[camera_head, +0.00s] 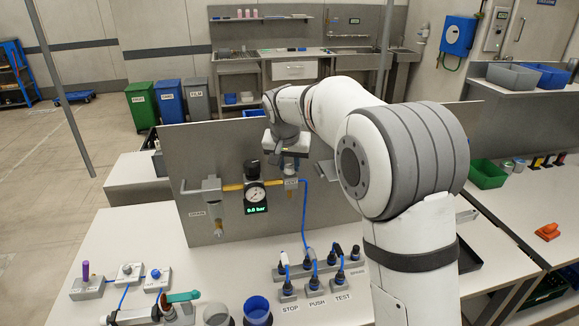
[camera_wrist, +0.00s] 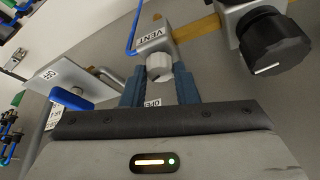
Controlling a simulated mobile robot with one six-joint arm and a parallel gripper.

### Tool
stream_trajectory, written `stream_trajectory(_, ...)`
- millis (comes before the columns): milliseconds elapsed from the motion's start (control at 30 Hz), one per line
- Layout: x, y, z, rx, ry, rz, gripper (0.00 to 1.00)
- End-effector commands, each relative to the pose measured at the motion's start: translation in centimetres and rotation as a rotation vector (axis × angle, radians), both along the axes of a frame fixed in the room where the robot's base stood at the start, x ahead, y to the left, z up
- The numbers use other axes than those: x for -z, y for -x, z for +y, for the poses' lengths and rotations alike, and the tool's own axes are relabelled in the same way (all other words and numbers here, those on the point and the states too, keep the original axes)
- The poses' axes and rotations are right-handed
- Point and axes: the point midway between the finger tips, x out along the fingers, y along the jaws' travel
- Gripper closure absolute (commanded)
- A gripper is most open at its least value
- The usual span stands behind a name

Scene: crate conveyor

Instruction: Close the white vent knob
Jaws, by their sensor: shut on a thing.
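The white vent knob (camera_wrist: 158,66) sits below a grey block labelled VENT (camera_wrist: 160,40) in the wrist view. The two blue fingers of my gripper (camera_wrist: 159,88) stand one on each side of it, shut on the knob. The knob still sits against its block. In the head view my gripper (camera_head: 289,160) reaches the panel from above at the VENT block (camera_head: 291,184).
A black knob (camera_wrist: 274,41) is to the right of the fingers. A blue-handled lever (camera_wrist: 72,98) is to the left. A gauge (camera_head: 255,194) with a green readout is on the panel (camera_head: 330,203). Blue hoses and several connectors (camera_head: 314,268) occupy the bench below.

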Motion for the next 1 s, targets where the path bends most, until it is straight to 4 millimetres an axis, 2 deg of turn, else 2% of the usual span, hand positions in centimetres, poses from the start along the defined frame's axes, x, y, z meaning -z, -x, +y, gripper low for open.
stream_trajectory(1000, 0.11, -0.26, -0.62, -0.939, 0.0, 0.001, 0.96)
